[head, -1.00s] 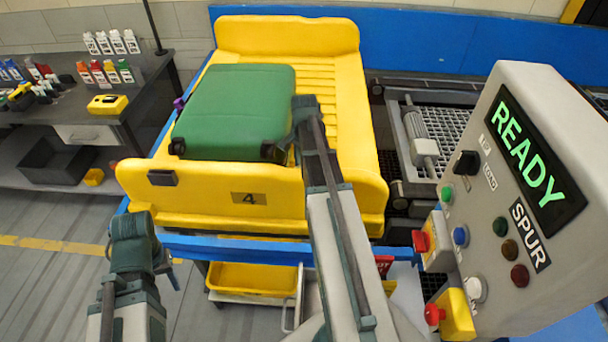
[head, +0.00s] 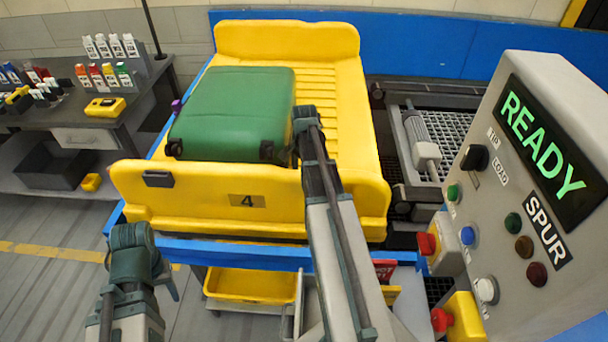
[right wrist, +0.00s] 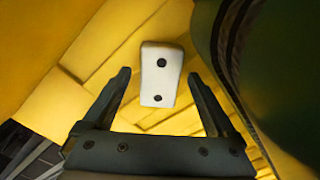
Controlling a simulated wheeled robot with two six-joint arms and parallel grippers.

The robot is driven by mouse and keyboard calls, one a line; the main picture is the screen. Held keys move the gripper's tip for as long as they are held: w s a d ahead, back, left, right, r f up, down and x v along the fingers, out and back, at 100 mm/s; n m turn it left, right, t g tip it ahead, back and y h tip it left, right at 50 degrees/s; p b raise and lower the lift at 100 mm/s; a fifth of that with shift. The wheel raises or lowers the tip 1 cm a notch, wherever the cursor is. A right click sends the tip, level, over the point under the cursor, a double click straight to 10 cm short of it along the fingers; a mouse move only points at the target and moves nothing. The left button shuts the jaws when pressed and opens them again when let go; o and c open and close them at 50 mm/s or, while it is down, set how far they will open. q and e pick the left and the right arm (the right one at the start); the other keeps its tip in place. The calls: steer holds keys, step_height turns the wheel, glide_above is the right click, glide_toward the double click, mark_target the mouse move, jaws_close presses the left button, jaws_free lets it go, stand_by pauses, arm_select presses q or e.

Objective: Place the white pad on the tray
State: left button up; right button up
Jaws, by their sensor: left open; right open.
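The white pad (right wrist: 161,74) is a small pale block with two dark dots. In the right wrist view it lies against the yellow tray (right wrist: 82,30), between and just beyond my right fingertips. In the head view the pad is hidden. The yellow tray (head: 210,205), marked 4, carries a green suitcase (head: 235,110). My right gripper (right wrist: 160,80) is open, its fingers apart on both sides of the pad with visible gaps. In the head view my right wrist is beside the suitcase, over the tray. My left gripper (head: 165,272) is open and empty in front of the tray's left corner.
A control panel (head: 535,190) reading READY and SPUR stands close on the right. A dark side bench (head: 85,135) with small bottles is at the left. A yellow bin (head: 250,284) sits below the tray. Rollers and mesh (head: 450,130) lie right of the tray.

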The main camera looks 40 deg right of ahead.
step_height(320, 180, up, 12)
steer(key=p, duration=1.2)
steer(key=shift+r, duration=0.15)
steer(key=shift+r, duration=0.1)
